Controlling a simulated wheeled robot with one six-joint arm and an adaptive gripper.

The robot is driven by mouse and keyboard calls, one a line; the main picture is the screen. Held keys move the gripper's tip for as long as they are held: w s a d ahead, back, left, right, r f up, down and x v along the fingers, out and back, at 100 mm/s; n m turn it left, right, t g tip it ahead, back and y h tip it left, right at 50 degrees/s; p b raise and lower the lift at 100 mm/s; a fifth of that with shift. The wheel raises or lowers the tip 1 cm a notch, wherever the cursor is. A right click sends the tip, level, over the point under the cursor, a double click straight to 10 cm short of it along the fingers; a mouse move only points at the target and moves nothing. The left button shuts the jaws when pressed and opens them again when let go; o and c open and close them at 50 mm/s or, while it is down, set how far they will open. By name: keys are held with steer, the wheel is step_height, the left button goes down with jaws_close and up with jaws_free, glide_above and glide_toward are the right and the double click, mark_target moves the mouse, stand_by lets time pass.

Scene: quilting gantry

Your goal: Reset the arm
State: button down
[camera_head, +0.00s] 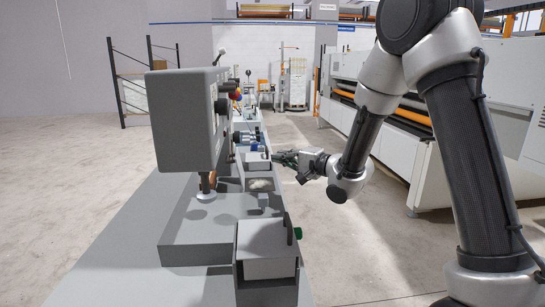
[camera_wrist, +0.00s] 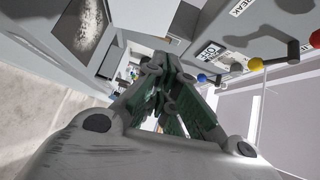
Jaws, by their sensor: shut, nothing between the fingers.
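My arm reaches in from the right in the head view, bent at the elbow. My gripper (camera_head: 285,158) is at its end, pointing left toward the row of grey machines. It is held above the floor at the right side of the bench, near a small grey box. In the wrist view my gripper (camera_wrist: 165,75) fills the middle, its dark green-padded fingers brought together with nothing held. I cannot tell from these views how far its tips are from the bench parts.
A grey machine head (camera_head: 185,120) stands over the bench at left. A long white machine (camera_head: 400,110) runs along the right. The floor (camera_head: 345,240) between is clear. Coloured knobs (camera_wrist: 256,64) show in the wrist view.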

steer(key=s+d+f+n+g+h, duration=0.25)
steer(key=d+f+n+h, duration=0.4)
steer(key=f, duration=0.55)
steer(key=s+d+g+h, duration=0.4)
steer(key=s+d, duration=0.3)
steer(key=d, duration=0.3)
steer(key=s+d+r, duration=0.3)
steer(key=s+r, duration=0.2)
steer(key=s, duration=0.4)
steer(key=s+d+r+n+g+h, duration=0.1)
steer(key=s+d+r, duration=0.2)
steer(key=s+r, duration=0.3)
steer(key=s+d+r, duration=0.3)
steer(key=s+r, duration=0.2)
steer(key=s, duration=0.8)
steer(key=shift+s+d+r+n+h, duration=0.15)
steer(key=shift+s+d+n+h, duration=0.05)
steer(key=shift+d+n+h, duration=0.15)
